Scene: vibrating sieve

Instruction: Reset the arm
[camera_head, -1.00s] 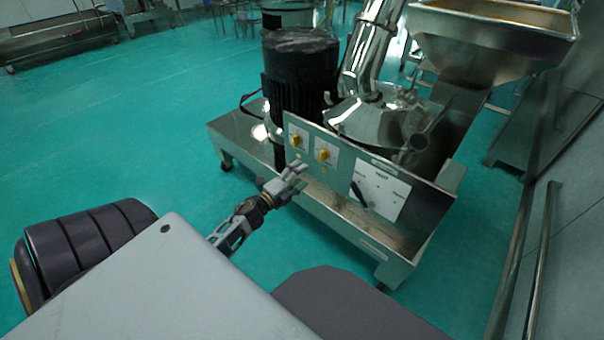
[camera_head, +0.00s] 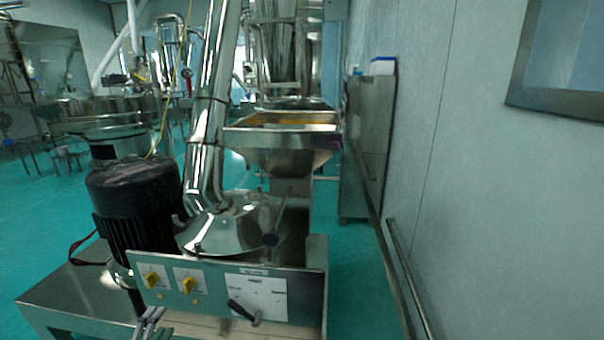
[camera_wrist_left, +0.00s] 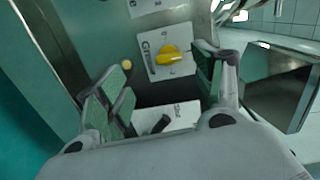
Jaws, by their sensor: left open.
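My left gripper (camera_head: 150,324) shows only at its tips, at the bottom edge of the head view, in front of the machine's control panel (camera_head: 207,297). In the left wrist view the left gripper (camera_wrist_left: 165,92) is open and empty, its green-padded fingers spread apart. Between and beyond the fingers lies the panel with a yellow knob (camera_wrist_left: 168,54) and part of a white label plate. The panel also carries two yellow knobs (camera_head: 187,284) and a black lever (camera_head: 241,311) in the head view. My right gripper is not in view.
A black motor (camera_head: 137,205) and a steel pipe (camera_head: 208,130) rise behind the panel. A steel hopper (camera_head: 285,140) stands further back. A pale wall (camera_head: 470,200) with a rail (camera_head: 400,265) bounds the right side. Green floor (camera_head: 355,270) is open beside the machine.

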